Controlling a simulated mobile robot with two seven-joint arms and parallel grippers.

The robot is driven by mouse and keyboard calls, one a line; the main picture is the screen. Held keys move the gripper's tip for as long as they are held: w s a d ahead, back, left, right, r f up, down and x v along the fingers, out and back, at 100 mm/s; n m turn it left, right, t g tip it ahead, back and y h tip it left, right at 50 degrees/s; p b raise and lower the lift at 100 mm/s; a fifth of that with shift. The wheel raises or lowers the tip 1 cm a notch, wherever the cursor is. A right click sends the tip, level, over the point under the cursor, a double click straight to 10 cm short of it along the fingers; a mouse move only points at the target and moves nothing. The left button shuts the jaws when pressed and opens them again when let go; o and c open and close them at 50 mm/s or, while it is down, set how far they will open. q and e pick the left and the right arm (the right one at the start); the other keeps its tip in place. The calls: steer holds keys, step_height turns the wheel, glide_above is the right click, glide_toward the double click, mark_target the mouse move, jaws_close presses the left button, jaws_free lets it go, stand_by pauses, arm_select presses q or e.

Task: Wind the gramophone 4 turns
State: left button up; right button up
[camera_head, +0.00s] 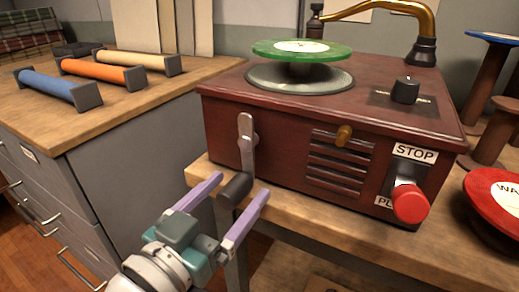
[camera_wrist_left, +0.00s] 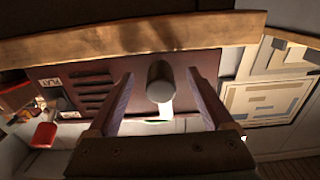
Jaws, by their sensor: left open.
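The gramophone (camera_head: 275,150) is a dark red box at the front of a wooden bench. Its metal crank (camera_head: 247,150) is on the front face at left and hangs down from its hub, ending in a dark cylindrical handle (camera_head: 236,187). My left gripper (camera_head: 241,184) is open, with its two purple fingers on either side of the handle. In the left wrist view, the handle (camera_wrist_left: 160,82) shows between the spread fingers (camera_wrist_left: 160,90), with gaps to both. A green record (camera_head: 290,51) sits above the grey turntable (camera_head: 272,78). My right gripper is out of view.
A red lever knob (camera_head: 410,204) sits low on the front, below the STOP label (camera_head: 415,154). A brass tonearm (camera_head: 375,8) is behind. A red record (camera_head: 500,195) lies at right. A cabinet (camera_head: 105,165) at left carries blue, orange and tan cylinders.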

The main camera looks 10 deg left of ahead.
mark_target(224, 201)
arm_select(q)
steer(key=shift+p+v, duration=0.7)
steer(key=shift+v, duration=0.85)
steer(key=shift+p+v, duration=0.85)
steer(key=shift+v, duration=2.05)
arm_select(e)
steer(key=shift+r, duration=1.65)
arm_select(q)
steer(key=shift+r, duration=0.1)
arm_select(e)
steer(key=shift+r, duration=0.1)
